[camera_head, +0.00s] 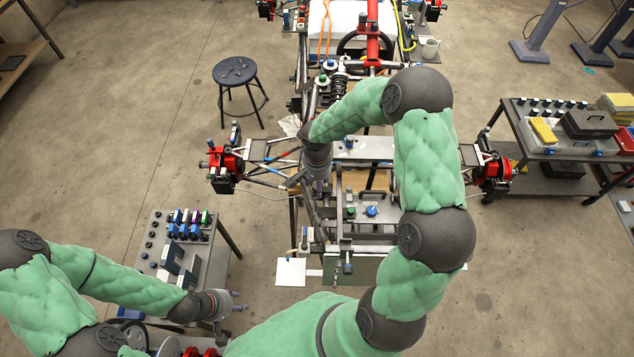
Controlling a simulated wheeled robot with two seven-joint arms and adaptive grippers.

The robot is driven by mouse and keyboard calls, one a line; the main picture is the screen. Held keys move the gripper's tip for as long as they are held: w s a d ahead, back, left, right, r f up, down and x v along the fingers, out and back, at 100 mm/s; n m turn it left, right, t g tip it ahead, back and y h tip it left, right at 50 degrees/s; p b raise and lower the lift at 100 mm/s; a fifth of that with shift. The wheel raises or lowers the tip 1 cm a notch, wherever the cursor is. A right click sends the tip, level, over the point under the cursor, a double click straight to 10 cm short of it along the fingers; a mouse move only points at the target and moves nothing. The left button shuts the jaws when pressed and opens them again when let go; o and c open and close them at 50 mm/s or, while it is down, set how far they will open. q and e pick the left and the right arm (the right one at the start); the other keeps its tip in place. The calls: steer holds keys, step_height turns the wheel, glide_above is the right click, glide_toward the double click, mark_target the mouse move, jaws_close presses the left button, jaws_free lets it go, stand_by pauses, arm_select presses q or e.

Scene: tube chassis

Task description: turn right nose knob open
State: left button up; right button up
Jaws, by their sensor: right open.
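A blue knob (371,211) and a green knob (350,211) sit on the grey box in the near part of the tube chassis (318,222). Which knob is the right nose knob I cannot tell for sure. My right gripper (308,186) points down over the chassis tubes, left of and beyond these two knobs. It is open; its fingers are small and hard to separate from the tubes, and I see nothing held. My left gripper (239,301) is beside the near end of the small cart, with its two fingertips apart and nothing between them.
The small cart (160,238) with blue tools stands left of the chassis. A black stool (235,71) stands farther back. A tool cart (572,150) is at the right. Red wheel hubs (224,161) (490,170) stick out both sides. My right arm hides part of the chassis.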

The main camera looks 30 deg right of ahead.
jaws_close()
